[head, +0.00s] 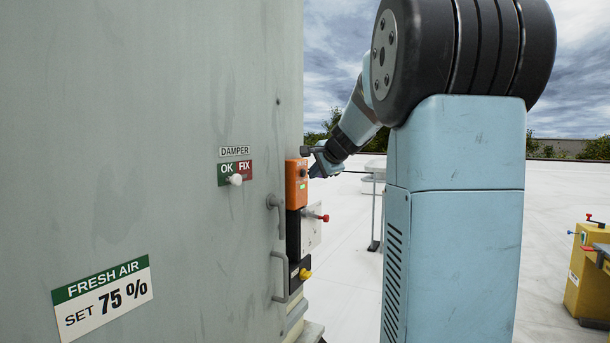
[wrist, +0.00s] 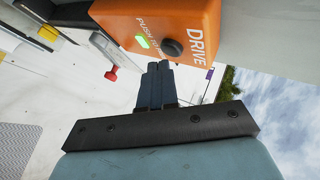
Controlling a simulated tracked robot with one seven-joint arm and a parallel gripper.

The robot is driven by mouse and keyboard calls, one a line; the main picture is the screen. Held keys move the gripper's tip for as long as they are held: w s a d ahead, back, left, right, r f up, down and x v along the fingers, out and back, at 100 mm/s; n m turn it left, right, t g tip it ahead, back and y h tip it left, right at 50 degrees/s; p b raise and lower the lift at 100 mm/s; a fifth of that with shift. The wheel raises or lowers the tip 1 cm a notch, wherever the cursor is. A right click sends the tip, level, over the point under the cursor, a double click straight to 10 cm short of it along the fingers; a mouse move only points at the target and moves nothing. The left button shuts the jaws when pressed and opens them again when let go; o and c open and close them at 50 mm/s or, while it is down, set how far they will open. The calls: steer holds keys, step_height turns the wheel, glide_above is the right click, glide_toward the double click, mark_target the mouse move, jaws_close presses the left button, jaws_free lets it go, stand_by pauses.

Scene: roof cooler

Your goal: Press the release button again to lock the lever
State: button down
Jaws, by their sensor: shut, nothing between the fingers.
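The orange drive box (head: 296,188) is on the edge of the grey-green cabinet in the head view. It also fills the top of the wrist view (wrist: 180,15), marked DRIVE, with a lit green light (wrist: 142,41) and a round black button (wrist: 172,48). My gripper (wrist: 158,66) is shut and empty, its fingertips close below the button; whether they touch it I cannot tell. In the head view my gripper (head: 315,171) is just right of the box. A red-tipped lever (head: 322,217) sticks out to the right below the box; its red end shows in the wrist view (wrist: 111,74).
A yellow knob (head: 304,274) and grey handles (head: 279,275) are lower on the cabinet. A yellow unit (head: 588,275) stands at far right. Open white roof lies behind my arm.

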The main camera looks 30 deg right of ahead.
steer(key=shift+w+a, duration=0.3)
steer(key=shift+w, duration=0.05)
stand_by(0.6)
steer(key=shift+s+d, duration=0.1)
steer(key=shift+s, duration=0.05)
steer(key=shift+s+d, duration=0.25)
steer(key=shift+s, duration=0.1)
steer(key=s+d, duration=0.3)
steer(key=s, duration=0.1)
steer(key=shift+s+d, duration=0.35)
stand_by(0.5)
stand_by(2.1)
